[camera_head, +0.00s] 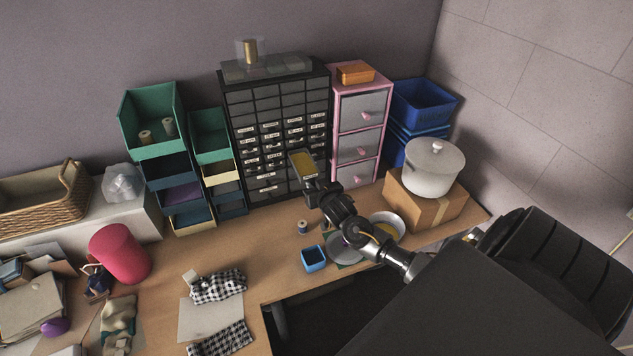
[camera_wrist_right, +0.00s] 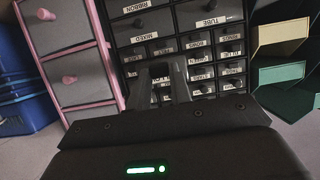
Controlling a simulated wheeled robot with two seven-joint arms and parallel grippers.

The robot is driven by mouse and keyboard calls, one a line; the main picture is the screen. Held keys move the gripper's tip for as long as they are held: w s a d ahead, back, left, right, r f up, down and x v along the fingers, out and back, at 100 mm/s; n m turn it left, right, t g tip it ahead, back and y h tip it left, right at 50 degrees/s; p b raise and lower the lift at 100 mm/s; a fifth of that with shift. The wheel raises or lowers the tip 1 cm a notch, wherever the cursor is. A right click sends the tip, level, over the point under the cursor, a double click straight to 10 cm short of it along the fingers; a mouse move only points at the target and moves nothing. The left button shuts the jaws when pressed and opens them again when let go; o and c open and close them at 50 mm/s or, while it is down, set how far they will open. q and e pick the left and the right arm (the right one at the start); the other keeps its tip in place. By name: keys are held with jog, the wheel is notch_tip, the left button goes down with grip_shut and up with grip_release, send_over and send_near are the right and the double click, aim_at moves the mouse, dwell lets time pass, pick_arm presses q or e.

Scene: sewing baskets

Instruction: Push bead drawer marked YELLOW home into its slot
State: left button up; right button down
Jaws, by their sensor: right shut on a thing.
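The black drawer cabinet (camera_head: 275,103) stands at the back of the desk, with rows of small labelled drawers. One bead drawer (camera_head: 301,162) with yellow contents sticks out from its front; I take it as the YELLOW one, but its label cannot be read. My right gripper (camera_head: 312,183) is at the drawer's near end, shut on it. In the right wrist view, the fingers (camera_wrist_right: 160,80) are close together before the cabinet front (camera_wrist_right: 184,20), where labels such as RIBBON, MIXED and TUBE show. The drawer's slot is hidden. My left gripper is not in view.
A pink-framed drawer unit (camera_head: 335,120) stands right of the cabinet, and green bins (camera_head: 151,120) stand left. A white pot (camera_head: 433,170) rests on a cardboard box (camera_head: 425,207). A blue tray (camera_head: 313,258) and a thread spool (camera_head: 302,227) lie below my right gripper.

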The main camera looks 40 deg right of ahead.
jog(key=shift+r+p, duration=0.1)
jog(key=shift+p, duration=0.65)
dwell(1.6)
jog(key=shift+w+d, duration=0.15)
jog(key=shift+w, duration=0.2)
jog(key=shift+w+b, duration=0.3)
jog(key=shift+b, duration=0.05)
jog(key=b, duration=0.3)
send_near(297, 156)
dwell(1.9)
jog(key=shift+b+x, duration=1.85)
jog(key=shift+x, duration=0.35)
